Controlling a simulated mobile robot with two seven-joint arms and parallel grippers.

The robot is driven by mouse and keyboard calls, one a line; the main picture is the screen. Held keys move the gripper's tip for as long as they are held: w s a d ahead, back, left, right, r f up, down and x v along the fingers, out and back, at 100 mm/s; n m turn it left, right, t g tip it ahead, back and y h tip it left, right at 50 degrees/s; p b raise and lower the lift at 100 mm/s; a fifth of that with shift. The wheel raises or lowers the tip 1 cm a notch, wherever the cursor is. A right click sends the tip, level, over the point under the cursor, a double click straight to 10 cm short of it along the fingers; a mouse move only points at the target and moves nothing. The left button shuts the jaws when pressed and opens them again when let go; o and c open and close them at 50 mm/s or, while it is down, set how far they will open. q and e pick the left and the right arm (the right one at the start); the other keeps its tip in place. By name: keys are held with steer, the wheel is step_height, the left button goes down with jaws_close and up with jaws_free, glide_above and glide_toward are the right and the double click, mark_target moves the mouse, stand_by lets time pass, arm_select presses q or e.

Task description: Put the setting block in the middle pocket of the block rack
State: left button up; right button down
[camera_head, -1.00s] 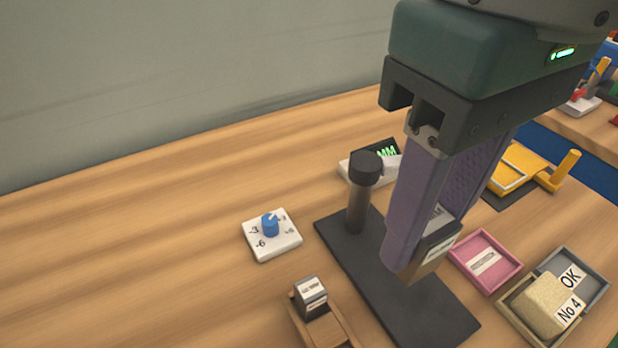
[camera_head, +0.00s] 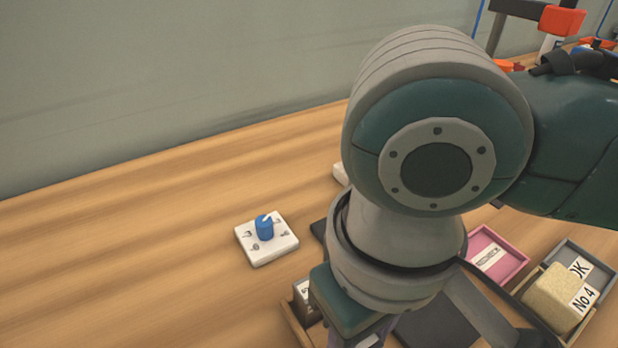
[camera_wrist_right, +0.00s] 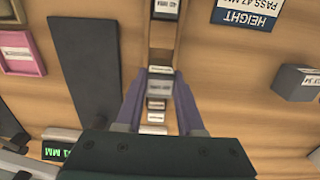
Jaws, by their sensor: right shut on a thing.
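The wooden block rack (camera_head: 289,321) shows at the bottom of the head view, mostly behind my right arm. In the right wrist view the rack (camera_wrist_right: 162,35) runs up the middle, with a dark labelled block (camera_wrist_right: 166,8) in its far pocket and a bare wooden pocket nearer. My right gripper (camera_wrist_right: 160,80) is shut on the grey setting block (camera_wrist_right: 160,88), one purple finger on each side. The block appears over the rack, just nearer than the bare pocket. I cannot tell whether it touches the rack. Several small labels (camera_wrist_right: 156,105) show below it. My left gripper is out of view.
A dark plate (camera_wrist_right: 85,65) lies beside the rack, with a green display (camera_wrist_right: 62,150) nearby. A pink tray (camera_head: 495,254), a grey tray (camera_head: 592,268) and a tan block (camera_head: 556,298) stand right. A white dial box (camera_head: 267,240) stands left. Table farther left is clear.

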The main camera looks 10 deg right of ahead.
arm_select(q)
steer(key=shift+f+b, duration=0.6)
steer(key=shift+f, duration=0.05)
arm_select(e)
step_height(320, 180, down, 4)
steer(key=shift+r, duration=0.1)
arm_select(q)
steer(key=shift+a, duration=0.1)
arm_select(e)
steer(key=shift+f, duration=0.25)
steer(key=c, duration=0.5)
jaws_free()
